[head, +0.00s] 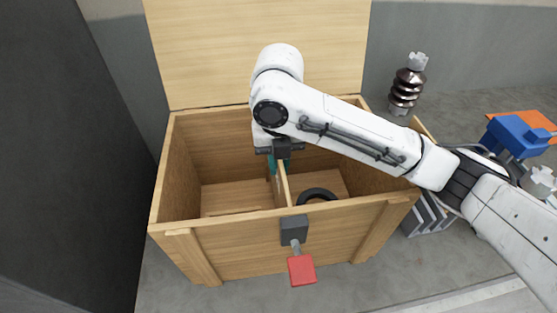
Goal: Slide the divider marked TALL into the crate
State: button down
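The wooden crate (240,243) stands open on the floor. A thin wooden divider (282,186) stands upright inside it, running front to back and splitting the inside into left and right parts. No TALL mark can be read on it. My gripper (279,164) points down into the crate at the divider's far end, with teal parts next to the board. The arm hides much of the gripper, so I cannot tell whether the fingers press on the board or whether its lower edge touches the crate floor.
The raised lid (255,45) stands behind the crate. A black ring (317,195) lies in the right part. A latch with a red handle (301,270) hangs at the front. A brown insulator (407,85) and blue object (518,138) are right. A dark wall (70,150) is left.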

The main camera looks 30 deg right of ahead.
jog(key=shift+f+b, duration=0.3)
jog(key=shift+f, duration=0.65)
jog(key=c, duration=1.1)
grip_release()
jog(key=shift+r, duration=0.15)
jog(key=shift+o, duration=0.2)
notch_tip(320, 180, up, 18)
jog(key=p, duration=1.2)
